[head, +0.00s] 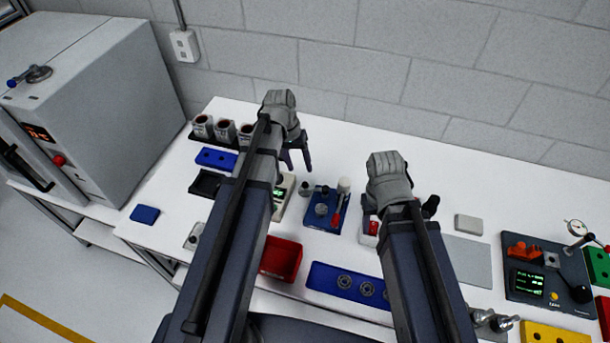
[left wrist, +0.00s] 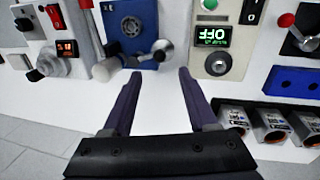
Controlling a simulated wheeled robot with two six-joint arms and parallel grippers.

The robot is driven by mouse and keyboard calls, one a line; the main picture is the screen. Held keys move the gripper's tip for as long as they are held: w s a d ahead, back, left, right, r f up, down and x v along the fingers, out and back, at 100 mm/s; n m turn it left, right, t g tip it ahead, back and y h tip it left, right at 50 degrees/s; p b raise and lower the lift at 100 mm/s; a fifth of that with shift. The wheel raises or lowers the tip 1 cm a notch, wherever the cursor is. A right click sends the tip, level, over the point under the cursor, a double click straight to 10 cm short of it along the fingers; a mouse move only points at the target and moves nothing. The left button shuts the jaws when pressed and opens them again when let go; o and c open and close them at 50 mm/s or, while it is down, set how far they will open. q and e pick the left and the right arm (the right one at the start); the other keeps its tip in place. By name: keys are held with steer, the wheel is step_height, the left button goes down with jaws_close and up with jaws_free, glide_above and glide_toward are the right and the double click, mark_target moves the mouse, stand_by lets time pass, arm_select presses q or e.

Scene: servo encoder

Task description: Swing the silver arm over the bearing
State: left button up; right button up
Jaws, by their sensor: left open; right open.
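A blue fixture (head: 325,222) stands mid-table in the head view, with a round bearing-like disc (head: 321,209) on it. The left wrist view shows the blue fixture (left wrist: 117,13) and the disc (left wrist: 131,27) up close. A silver arm or knob (left wrist: 160,50) sits at the fixture's near edge there, beside the disc, not over it. A red-handled lever (head: 337,208) and a pale cylinder (head: 344,185) are at its side. My left gripper (head: 297,161) is open and empty, apart from the fixture, behind it and to the left. My right gripper (head: 431,205) is open; its fingers are partly hidden.
A device with an OFF display (left wrist: 212,36) stands beside the fixture. A red bin (head: 281,259) and a blue tray with rings (head: 330,279) lie in front. Several cups (head: 203,125) stand at the back left. Bare white table lies behind the fixture.

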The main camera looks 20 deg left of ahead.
mark_target(305, 183)
arm_select(q)
steer(key=shift+d+f+b, duration=0.25)
steer(key=shift+f+b, duration=1)
steer(key=shift+f, duration=0.05)
steer(key=shift+d+f+b, duration=0.3)
steer(key=shift+f+b, duration=1)
steer(key=shift+d+f+b, duration=0.25)
steer(key=shift+f+b, duration=1)
steer(key=shift+f, duration=0.05)
steer(key=shift+r, duration=0.1)
steer(key=shift+c, duration=0.4)
jaws_close()
